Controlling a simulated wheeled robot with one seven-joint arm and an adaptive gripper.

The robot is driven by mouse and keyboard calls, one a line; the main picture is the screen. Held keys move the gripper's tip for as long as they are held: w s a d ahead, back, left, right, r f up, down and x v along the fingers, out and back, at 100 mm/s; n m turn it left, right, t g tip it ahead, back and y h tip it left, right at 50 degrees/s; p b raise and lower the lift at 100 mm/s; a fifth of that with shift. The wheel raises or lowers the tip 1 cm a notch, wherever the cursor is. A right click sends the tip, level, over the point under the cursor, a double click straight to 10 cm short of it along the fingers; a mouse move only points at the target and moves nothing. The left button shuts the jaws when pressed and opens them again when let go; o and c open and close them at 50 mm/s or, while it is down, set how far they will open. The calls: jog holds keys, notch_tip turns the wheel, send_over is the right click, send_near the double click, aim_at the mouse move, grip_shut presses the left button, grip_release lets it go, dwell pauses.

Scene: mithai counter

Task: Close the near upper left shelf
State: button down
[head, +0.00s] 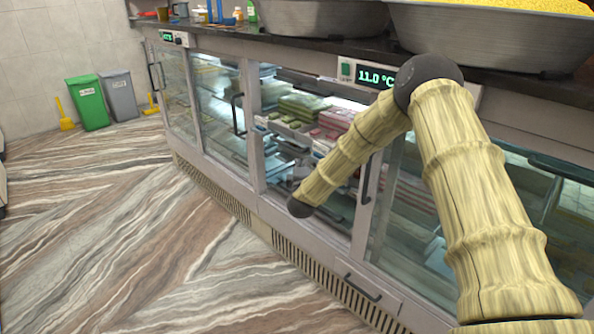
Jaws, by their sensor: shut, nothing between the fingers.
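The near upper left shelf (292,132) is in the cabinet section in the middle of the head view. It appears slid out toward the open front, with green and pink sweets (303,106) behind its front edge. My forearm covers the right part of this section, and I cannot tell whether the gripper touches the shelf.
Glass-fronted sections with black handles (238,113) flank it; another handle (367,180) stands close right of my forearm. Large metal pans (485,42) sit on the counter top. The striped floor (130,230) is clear at left. Green (88,102) and grey bins (119,96) stand by the far wall.

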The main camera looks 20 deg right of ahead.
jog(key=shift+w+d, duration=0.35)
jog(key=shift+d, duration=0.4)
jog(key=shift+w+f, duration=0.1)
jog(key=shift+f, duration=0.05)
